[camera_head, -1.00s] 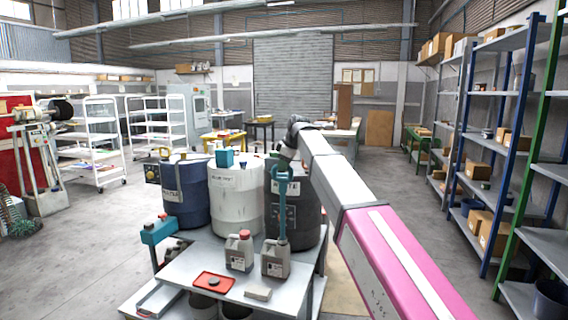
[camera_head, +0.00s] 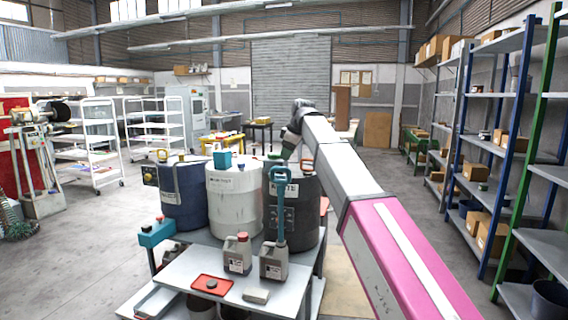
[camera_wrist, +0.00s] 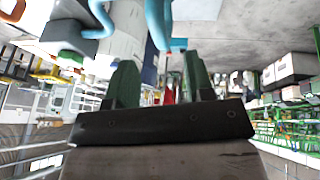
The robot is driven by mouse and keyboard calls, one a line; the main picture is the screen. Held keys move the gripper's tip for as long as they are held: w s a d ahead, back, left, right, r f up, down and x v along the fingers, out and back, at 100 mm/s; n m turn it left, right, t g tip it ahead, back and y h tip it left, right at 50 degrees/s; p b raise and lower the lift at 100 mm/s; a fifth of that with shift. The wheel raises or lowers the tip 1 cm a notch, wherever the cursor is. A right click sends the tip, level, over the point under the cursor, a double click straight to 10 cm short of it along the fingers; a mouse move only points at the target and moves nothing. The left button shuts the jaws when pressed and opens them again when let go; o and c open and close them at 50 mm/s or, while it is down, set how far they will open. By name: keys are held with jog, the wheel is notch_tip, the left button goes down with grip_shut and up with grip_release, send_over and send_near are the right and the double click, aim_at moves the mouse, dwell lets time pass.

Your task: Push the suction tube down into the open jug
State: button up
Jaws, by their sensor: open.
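The suction tube (camera_head: 279,207) is blue-teal with a loop handle on top. It stands upright over the grey open jug (camera_head: 273,263), with its lower end at the jug's mouth; how deep it sits I cannot tell. My gripper (camera_wrist: 160,78) is open in the wrist view, with two green fingers apart and nothing clearly between them. In the head view my wrist is above and behind the tube's handle, apart from it; the fingertips are hard to make out. Blue curved parts show at the top of the wrist view; I cannot tell which thing they belong to.
A second grey jug (camera_head: 237,254) with a red cap stands left of the open jug. A red tray (camera_head: 212,285) and a pale block (camera_head: 255,296) lie in front on the cart top. Blue (camera_head: 184,195), white (camera_head: 234,200) and black (camera_head: 303,210) drums stand close behind.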

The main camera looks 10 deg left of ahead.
jog(key=shift+v, duration=1.8)
jog(key=s+d+f+m+h, duration=0.1)
jog(key=d+f+m, duration=0.2)
jog(key=d+f, duration=0.6)
jog(key=s+d+f+m+h, duration=0.1)
jog(key=d+f+m, duration=0.3)
jog(key=f, duration=0.8)
jog(key=s+d+f+m, duration=0.1)
jog(key=d+f+m, duration=0.1)
jog(key=d+f, duration=0.7)
jog(key=s+d+f+m+g+h, duration=0.1)
jog(key=s+d+f+m, duration=0.3)
jog(key=s+d+f, duration=0.5)
jog(key=s+d+f+m+g+h, duration=0.1)
jog(key=s+d+f+m, duration=0.3)
jog(key=s+d+f, duration=0.5)
notch_tip(320, 180, down, 7)
jog(key=shift+s+f+m+g, duration=0.15)
jog(key=shift+s+m+g, duration=0.15)
jog(key=shift+s, duration=0.2)
